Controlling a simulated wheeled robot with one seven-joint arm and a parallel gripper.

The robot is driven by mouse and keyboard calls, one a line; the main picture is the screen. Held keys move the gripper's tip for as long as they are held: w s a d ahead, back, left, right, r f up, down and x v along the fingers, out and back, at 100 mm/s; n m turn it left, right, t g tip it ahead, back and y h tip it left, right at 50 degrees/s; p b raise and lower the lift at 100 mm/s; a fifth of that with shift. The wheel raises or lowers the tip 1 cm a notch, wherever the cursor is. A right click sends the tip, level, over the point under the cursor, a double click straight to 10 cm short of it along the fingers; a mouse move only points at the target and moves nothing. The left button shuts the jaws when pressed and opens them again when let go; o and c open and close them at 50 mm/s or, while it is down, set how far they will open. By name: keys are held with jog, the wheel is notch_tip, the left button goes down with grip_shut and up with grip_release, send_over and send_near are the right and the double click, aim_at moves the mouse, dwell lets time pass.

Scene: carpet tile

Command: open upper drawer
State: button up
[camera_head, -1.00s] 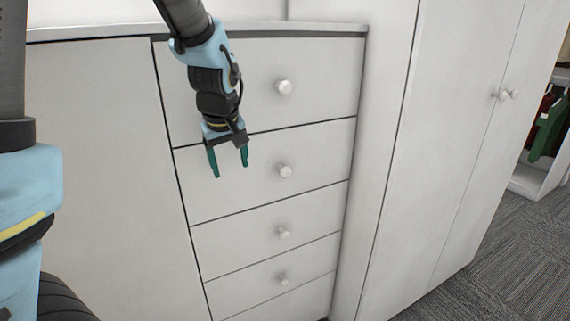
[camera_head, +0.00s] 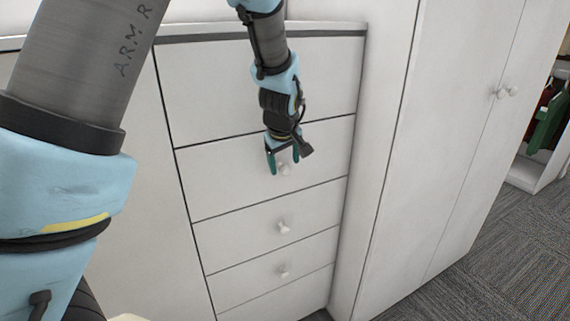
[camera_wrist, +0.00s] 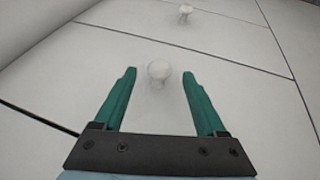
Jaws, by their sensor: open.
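The chest has a stack of drawers with round white knobs. The upper drawer (camera_head: 205,92) is closed; my arm covers its knob in the head view. My gripper (camera_head: 283,165) is open in front of the second drawer (camera_head: 222,182), pointing down. In the head view, the second drawer's knob (camera_head: 284,169) shows between the fingertips. In the wrist view, my open gripper (camera_wrist: 160,73) has a knob (camera_wrist: 158,70) between its green fingertips, not clamped. Whether the fingers touch it is unclear.
Lower drawer knobs (camera_head: 283,227) stick out below. A tall white wardrobe (camera_head: 440,150) with two knobs stands on the right. An open shelf with hanging clothes (camera_head: 550,115) is beyond it. Grey carpet (camera_head: 510,250) is clear at lower right.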

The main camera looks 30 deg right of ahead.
jog(key=shift+x, duration=1.3)
grip_shut()
dwell(0.5)
